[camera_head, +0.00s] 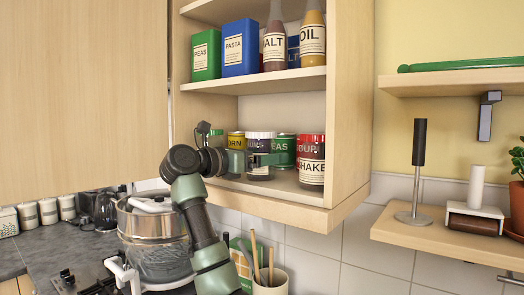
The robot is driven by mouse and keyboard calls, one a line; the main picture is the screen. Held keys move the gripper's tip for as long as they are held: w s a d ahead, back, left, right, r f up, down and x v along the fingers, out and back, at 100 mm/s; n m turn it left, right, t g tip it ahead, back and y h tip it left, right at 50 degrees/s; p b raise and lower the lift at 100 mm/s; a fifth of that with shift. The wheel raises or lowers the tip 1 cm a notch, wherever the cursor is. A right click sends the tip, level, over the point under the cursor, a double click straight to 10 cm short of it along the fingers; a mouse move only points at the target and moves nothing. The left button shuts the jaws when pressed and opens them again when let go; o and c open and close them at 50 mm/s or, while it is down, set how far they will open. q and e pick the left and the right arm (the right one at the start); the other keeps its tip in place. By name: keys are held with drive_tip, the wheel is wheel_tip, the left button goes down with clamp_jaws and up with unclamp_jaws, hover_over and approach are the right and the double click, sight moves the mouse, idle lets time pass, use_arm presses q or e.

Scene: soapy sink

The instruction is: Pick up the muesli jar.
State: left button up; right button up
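The muesli jar appears to be the jar with a dark label and a pale, purplish lid (260,136) on the lower shelf of the open cabinet; its label is mostly hidden, so I cannot read it. My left gripper (262,160) reaches into this shelf from the left. A greenish finger crosses the front of the jar, and the jar stands at the fingers. The other finger is hard to make out, so I cannot tell whether they grip it. The jar stands upright and seems to rest on the shelf. My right gripper is out of view.
The upper shelf (255,80) is close above. A steel pot (150,240) and a utensil holder (270,283) are below.

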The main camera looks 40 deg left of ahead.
use_arm(q)
drive_tip(key=shift+w+d+r, duration=0.1)
drive_tip(key=shift+w, duration=1)
drive_tip(key=c, duration=1.7)
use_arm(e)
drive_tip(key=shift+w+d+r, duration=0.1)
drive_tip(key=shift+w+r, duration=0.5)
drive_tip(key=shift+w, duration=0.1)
use_arm(q)
drive_tip(key=shift+s, duration=0.1)
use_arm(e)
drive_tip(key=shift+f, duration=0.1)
